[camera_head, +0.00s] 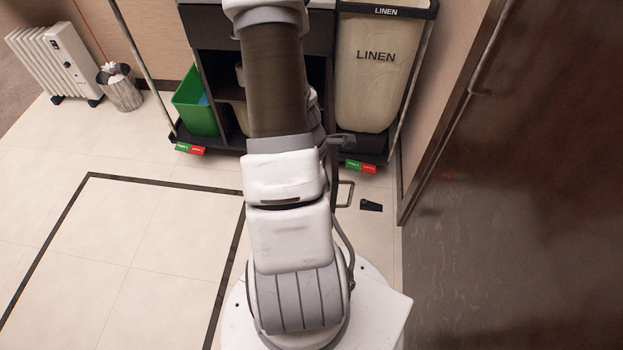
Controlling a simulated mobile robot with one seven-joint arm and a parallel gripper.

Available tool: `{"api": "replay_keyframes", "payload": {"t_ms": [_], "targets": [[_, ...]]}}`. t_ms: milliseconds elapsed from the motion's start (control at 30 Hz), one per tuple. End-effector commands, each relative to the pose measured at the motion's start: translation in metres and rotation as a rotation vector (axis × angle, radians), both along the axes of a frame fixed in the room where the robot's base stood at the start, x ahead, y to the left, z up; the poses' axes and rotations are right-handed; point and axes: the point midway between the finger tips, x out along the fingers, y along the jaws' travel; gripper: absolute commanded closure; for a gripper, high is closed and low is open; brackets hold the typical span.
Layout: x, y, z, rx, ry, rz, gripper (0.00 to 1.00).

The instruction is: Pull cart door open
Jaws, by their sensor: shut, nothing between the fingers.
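The cart (316,38) stands against the back wall, with dark panels and open shelves. A white linen bag (375,65) marked LINEN hangs on its right side. A green bin (196,102) sits in its lower left. My arm covers the middle of the cart, and I cannot make out a cart door. A small metal loop like a handle (350,186) shows just right of my arm; I cannot tell what it belongs to.
A brown door or panel (520,190) fills the right side. A small dark wedge (371,206) lies on the floor near it. A white radiator (55,62) and a metal waste bin (120,88) stand at the far left. The tiled floor (140,250) at left is clear.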

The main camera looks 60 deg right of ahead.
Motion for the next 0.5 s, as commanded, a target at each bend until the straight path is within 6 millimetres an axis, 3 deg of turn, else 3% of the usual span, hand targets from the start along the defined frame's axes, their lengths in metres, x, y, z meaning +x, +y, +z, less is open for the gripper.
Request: {"api": "replay_keyframes", "payload": {"t_ms": [200, 500], "targets": [[-0.016, -0.008, 0.0, 0.0, -0.001, -0.002, 1.0], [-0.02, -0.011, 0.0, 0.0, 0.0, 0.0, 1.0]]}}
